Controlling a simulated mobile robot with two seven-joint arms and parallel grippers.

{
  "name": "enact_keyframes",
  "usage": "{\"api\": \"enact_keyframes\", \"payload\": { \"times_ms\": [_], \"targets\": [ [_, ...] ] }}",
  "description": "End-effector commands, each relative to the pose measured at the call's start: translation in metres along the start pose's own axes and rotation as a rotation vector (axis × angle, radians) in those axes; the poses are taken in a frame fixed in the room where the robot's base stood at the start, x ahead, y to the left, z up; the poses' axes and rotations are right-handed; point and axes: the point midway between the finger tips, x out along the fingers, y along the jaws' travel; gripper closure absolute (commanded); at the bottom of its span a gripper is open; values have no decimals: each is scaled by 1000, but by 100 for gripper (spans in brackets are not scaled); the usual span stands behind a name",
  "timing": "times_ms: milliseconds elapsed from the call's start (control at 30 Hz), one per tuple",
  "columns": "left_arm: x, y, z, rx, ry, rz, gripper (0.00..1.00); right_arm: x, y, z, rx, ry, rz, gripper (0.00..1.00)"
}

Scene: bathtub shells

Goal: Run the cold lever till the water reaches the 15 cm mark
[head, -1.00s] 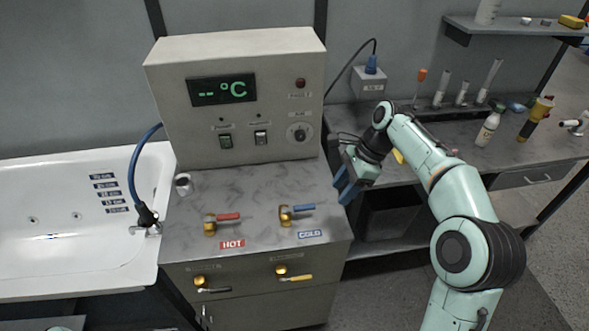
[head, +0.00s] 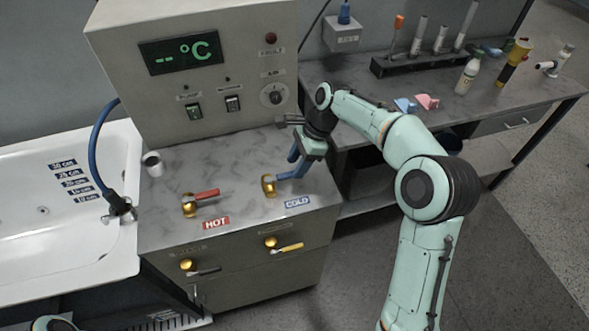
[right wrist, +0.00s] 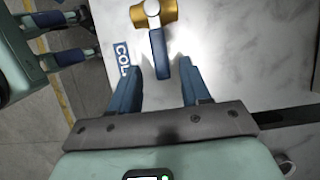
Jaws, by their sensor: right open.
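The cold lever (head: 292,173) has a blue handle on a brass valve, on the grey cabinet top behind the COLD label (head: 298,202). My right gripper (head: 299,160) is open at the handle. In the right wrist view the end of the blue handle (right wrist: 158,55) shows between the spread fingertips (right wrist: 163,75); contact cannot be told. The white bathtub (head: 30,225) at left has a column of centimetre marks (head: 75,180) on its inner wall. I see no clear water in its visible part. My left gripper (right wrist: 91,33) shows at the right wrist view's upper left, its fingers apart.
The red hot lever (head: 207,195) is left of the cold one. A small white cup (head: 153,164) stands at the cabinet's left. The control box (head: 200,80) rises behind, its display showing dashes. Two more valves (head: 285,246) are on the cabinet front.

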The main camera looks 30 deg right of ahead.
Motion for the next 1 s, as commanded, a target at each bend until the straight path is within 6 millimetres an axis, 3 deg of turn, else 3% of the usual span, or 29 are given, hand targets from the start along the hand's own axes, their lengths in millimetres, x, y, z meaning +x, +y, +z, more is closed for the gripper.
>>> {"api": "enact_keyframes", "payload": {
  "times_ms": [200, 500, 533, 667, 1000],
  "targets": [
    [3, -2, 1, -1, -2, -1, 57, 20, 0, -1, 2, 1, -1, 53],
    [3, -2, 1, -1, -1, -1, 57, 22, 0, 0, 1, 1, -1, 53],
    [3, -2, 1, -1, -1, -1, 57, 22, 0, 0, 1, 1, -1, 56],
    [3, -2, 1, -1, -1, -1, 57, 22, 0, 0, 1, 1, -1, 99],
    [2, -1, 1, -1, -1, 0, 57, 23, -1, 4, 10, 1, -6, 100]
  ]
}}
